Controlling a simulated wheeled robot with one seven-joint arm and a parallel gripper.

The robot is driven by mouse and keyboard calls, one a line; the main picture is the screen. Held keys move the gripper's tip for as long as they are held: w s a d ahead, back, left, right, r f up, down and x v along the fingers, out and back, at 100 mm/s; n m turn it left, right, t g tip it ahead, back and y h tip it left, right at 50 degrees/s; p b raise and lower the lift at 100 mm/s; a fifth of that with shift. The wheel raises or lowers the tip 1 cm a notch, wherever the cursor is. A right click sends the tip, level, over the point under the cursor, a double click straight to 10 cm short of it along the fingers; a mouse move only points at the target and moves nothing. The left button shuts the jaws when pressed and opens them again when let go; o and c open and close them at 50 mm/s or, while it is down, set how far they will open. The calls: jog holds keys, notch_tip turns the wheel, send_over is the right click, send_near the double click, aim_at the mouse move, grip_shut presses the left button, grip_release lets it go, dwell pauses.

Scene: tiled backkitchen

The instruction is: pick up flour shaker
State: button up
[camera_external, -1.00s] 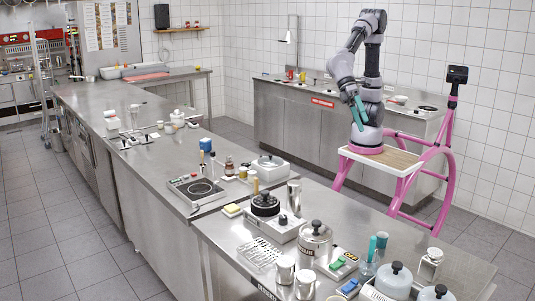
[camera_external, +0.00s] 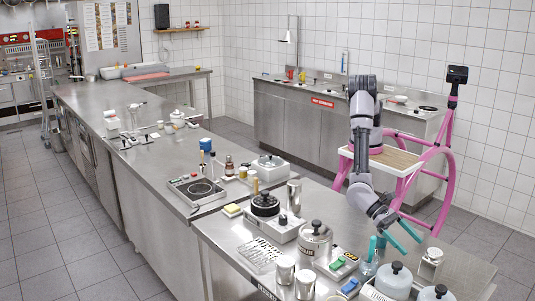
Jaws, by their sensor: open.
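Several metal canisters could be the flour shaker, and I cannot tell which one it is. Two shiny metal cylinders (camera_external: 285,270) (camera_external: 305,285) stand side by side at the front of the near counter. A taller metal cylinder (camera_external: 294,196) stands farther back. A small metal item with a pale top (camera_external: 431,262) is at the counter's right end. My gripper (camera_external: 414,246) has teal fingers, spread apart with nothing visible between them. It is over the right part of the near counter, close to the pale-topped item in the picture. Whether they touch is unclear.
Lidded pots (camera_external: 315,239) (camera_external: 393,280) crowd the near counter (camera_external: 345,210). A green-switched box (camera_external: 343,264) and a teal-handled tool (camera_external: 371,248) stand near my gripper. A scale (camera_external: 197,189) sits on the adjoining counter. The counter's back right is fairly clear.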

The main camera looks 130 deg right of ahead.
send_near(439, 272)
jog(key=shift+w+a+f, duration=0.2)
jog(key=shift+w+a, duration=0.1)
jog(key=shift+a, duration=0.4)
jog(key=shift+s+x, duration=0.1)
jog(key=shift+x, duration=1.25)
jog(key=shift+s+x, duration=0.15)
jog(key=shift+x, duration=1.25)
jog(key=shift+f, duration=0.15)
jog(key=shift+c, duration=0.3)
jog(key=c, duration=1.4)
